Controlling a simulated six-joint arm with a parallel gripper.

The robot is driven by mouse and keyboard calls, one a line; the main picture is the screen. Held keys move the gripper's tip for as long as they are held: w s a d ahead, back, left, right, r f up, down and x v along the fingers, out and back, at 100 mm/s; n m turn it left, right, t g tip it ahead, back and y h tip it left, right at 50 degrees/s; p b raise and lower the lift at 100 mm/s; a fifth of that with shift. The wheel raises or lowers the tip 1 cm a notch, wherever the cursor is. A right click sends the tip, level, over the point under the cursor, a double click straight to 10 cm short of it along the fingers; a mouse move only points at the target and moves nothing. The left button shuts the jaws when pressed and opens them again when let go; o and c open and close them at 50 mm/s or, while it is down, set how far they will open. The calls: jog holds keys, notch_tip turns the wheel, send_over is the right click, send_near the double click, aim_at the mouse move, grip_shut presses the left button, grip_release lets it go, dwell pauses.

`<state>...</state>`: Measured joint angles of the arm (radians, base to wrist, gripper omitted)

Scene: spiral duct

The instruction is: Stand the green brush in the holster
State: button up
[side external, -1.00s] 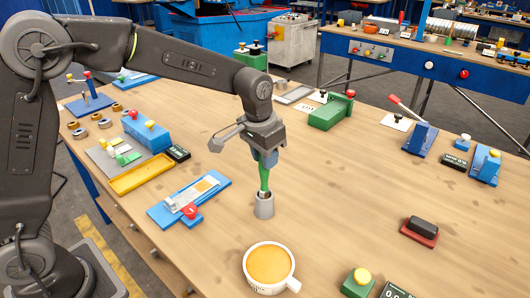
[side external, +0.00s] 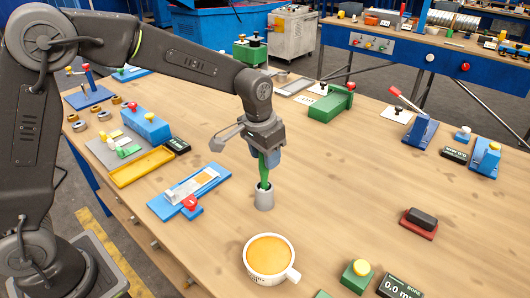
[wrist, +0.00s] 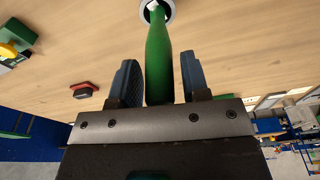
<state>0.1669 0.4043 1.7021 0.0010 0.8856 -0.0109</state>
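The green brush (side external: 264,172) stands with its lower end inside the grey holster (side external: 264,200), handle up and close to upright. In the wrist view the brush handle (wrist: 159,60) runs from between my fingers to the holster's pale rim (wrist: 171,14), with a white part of the brush showing at the mouth. My gripper (wrist: 159,80) is over the holster with its two blue fingers either side of the handle. A gap shows between the handle and the right finger; the left finger is very close to it. The fingers look open. The brush's lower end is hidden in the holster.
A white mug (side external: 271,262) stands in front of the holster. A blue board with a red knob (side external: 189,203) lies to the left, a yellow tray (side external: 141,167) beyond it. A red-based block (side external: 420,222) is at the right. The wood between is clear.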

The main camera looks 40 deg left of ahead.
jog(key=shift+o, duration=1.1)
notch_tip(320, 180, up, 14)
jog(key=s, duration=0.2)
jog(key=shift+a+f, duration=0.15)
jog(key=s+a+f+n+t, duration=0.1)
jog(key=s+a+f+t, duration=0.1)
jog(key=s, duration=0.9)
jog(key=s+a+f+t, duration=0.1)
jog(key=s+a, duration=0.4)
jog(key=s, duration=0.7)
jog(key=shift+a+f+n+t, duration=0.2)
jog(key=shift+f+n+t, duration=0.2)
jog(key=shift+f, duration=0.05)
